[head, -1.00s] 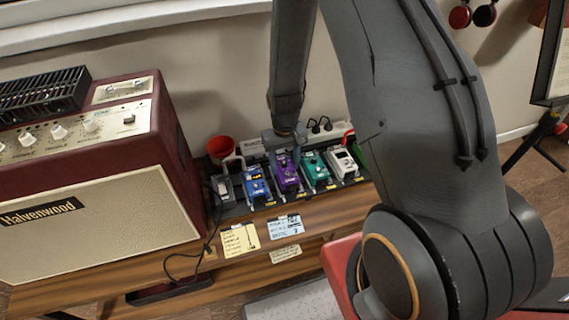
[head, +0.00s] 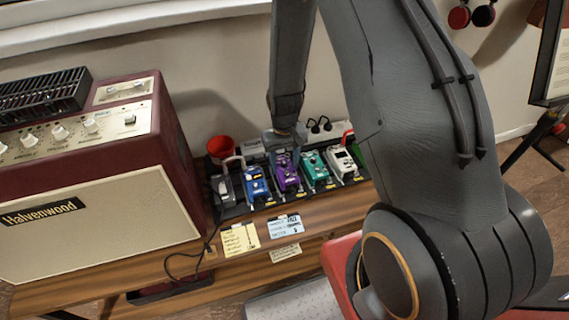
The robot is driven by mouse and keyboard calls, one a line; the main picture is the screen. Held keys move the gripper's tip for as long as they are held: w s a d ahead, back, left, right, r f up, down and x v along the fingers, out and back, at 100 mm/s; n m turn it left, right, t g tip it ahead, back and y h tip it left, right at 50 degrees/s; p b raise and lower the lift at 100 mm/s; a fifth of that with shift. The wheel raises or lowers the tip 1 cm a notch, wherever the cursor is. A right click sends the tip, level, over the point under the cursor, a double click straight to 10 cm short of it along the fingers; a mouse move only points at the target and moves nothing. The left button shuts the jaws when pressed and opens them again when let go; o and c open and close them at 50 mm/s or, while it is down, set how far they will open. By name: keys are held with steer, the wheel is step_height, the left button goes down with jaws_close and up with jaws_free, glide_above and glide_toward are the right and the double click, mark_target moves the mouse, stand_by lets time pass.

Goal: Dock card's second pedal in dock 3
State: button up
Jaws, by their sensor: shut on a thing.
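A row of pedals stands on a dark pedalboard (head: 234,212) on the wooden bench. From left they are a grey pedal (head: 223,187), a blue pedal (head: 256,184), a purple pedal (head: 289,182), a teal pedal (head: 317,170) and a white pedal (head: 342,160). My gripper (head: 285,158) is over the purple pedal and shut on it; the fingertips are small and partly hidden by the wrist. The purple pedal sits in line with its neighbours, between blue and teal.
A maroon amplifier (head: 95,215) stands close at the left of the board. A red cup (head: 220,149) and a white power strip (head: 318,132) are behind the pedals. A black cable hangs in front.

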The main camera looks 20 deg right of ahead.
steer(key=shift+f+b, duration=0.35)
steer(key=shift+f, duration=0.25)
stand_by(0.5)
steer(key=o, duration=1.8)
steer(key=shift+r, duration=0.1)
steer(key=shift+r+p, duration=2.8)
steer(key=shift+r, duration=1.15)
steer(key=s+r, duration=0.8)
steer(key=r, duration=0.3)
steer(key=s+r, duration=0.9)
steer(key=r, duration=0.2)
steer(key=shift+r+t, duration=0.2)
steer(key=shift+t, duration=0.2)
